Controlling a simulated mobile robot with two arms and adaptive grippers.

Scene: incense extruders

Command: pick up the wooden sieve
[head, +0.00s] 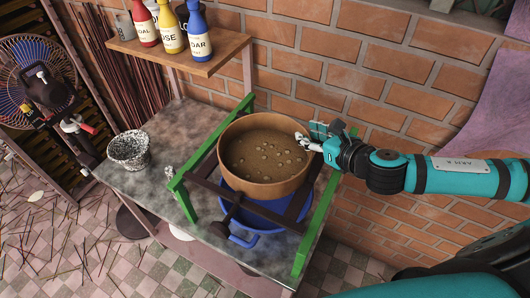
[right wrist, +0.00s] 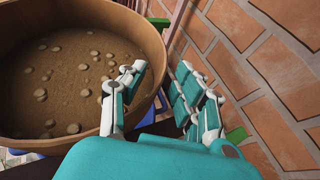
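The wooden sieve (head: 234,188) is a round brown tub with brown powder and several pale lumps in it. It rests on dark bars across a green frame (head: 301,245), above a blue bucket (head: 268,217). My right gripper (head: 308,141) is at the sieve's far right rim. In the right wrist view, the sieve (right wrist: 110,17) fills the left side. There my right gripper (right wrist: 158,85) is open, with one finger inside the sieve and the others outside, the rim between them. Contact with the wall cannot be told. My left gripper is not in view.
A grey table (head: 135,188) carries the frame and a speckled pot (head: 129,150). A wooden shelf (head: 183,60) with several bottles hangs behind. The brick wall (head: 390,85) is close to my right gripper. A blue fan (head: 30,60) stands at left.

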